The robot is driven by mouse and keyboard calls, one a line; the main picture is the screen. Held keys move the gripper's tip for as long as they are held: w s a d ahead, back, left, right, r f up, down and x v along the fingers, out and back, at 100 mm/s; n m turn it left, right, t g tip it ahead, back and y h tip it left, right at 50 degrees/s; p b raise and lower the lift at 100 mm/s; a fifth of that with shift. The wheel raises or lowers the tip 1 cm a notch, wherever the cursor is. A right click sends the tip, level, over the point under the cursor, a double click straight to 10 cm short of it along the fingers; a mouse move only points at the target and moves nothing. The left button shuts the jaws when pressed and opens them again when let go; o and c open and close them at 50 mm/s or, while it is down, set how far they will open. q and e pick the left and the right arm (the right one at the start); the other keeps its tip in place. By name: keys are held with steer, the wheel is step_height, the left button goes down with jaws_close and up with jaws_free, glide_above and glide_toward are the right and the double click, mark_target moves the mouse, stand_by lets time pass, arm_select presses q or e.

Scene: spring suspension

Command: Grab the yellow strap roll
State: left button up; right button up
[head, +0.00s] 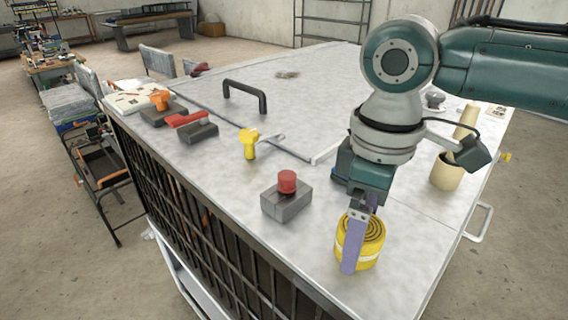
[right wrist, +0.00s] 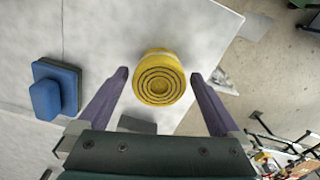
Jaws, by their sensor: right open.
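The yellow strap roll (head: 372,243) stands on the metal table top near its front right edge, with its coiled end facing up. In the right wrist view the strap roll (right wrist: 160,77) lies between and slightly beyond the fingertips. My right gripper (head: 358,245) comes down over the roll in the head view, one purple finger in front of its side. In the right wrist view my right gripper (right wrist: 160,75) is open, with a finger on each side and visible gaps to the roll. My left gripper is not in view.
A grey block with a red knob (head: 287,196) stands left of the roll. A yellow-handled tool (head: 252,145) and a black handle (head: 246,94) lie farther back. A beige cup (head: 446,172) stands behind right. A blue block (right wrist: 55,88) shows in the wrist view.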

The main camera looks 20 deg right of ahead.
steer(key=c, duration=1.5)
